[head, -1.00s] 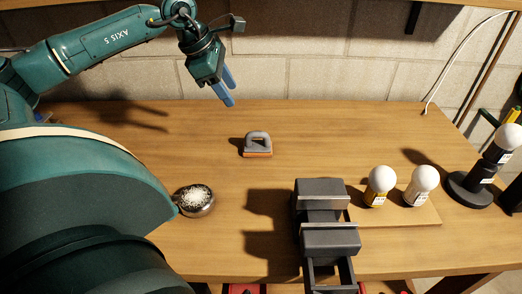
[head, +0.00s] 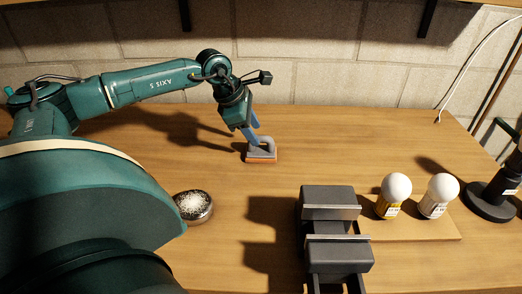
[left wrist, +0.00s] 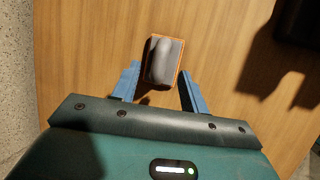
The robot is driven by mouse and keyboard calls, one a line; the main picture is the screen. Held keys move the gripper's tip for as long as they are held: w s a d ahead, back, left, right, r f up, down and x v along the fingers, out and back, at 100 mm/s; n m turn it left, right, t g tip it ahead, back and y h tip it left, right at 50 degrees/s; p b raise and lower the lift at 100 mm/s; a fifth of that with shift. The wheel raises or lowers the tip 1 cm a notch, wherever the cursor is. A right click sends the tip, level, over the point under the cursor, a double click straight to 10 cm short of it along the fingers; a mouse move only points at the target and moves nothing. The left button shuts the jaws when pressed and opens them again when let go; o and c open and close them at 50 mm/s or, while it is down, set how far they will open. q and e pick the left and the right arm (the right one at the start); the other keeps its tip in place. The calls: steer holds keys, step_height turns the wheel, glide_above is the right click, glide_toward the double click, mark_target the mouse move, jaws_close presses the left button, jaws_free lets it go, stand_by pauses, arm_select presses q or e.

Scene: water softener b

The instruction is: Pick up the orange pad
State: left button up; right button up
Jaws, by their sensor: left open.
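The orange pad (head: 261,158) is a small block with an orange base and a grey looped handle on top. It sits on the wooden table, left of the middle. My left gripper (head: 256,141) is low over the pad, its blue fingers close to the handle in the head view. In the left wrist view the pad (left wrist: 164,62) lies just beyond and between the two open fingertips (left wrist: 160,76), with nothing held. Whether a finger touches the handle is unclear. My right gripper is not in view.
A dark vise (head: 330,207) stands at the front, right of the pad. Two bulbs (head: 396,188) stand on a board (head: 430,227) further right, near a black lamp stand (head: 490,202). A round tin (head: 193,206) is at front left. The table around the pad is clear.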

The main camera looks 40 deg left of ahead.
mark_target(258, 136)
arm_select(q)
steer(key=x, duration=0.4)
steer(key=shift+w+f+p, duration=0.1)
steer(key=shift+p, duration=0.2)
steer(key=shift+c, duration=0.3)
jaws_close()
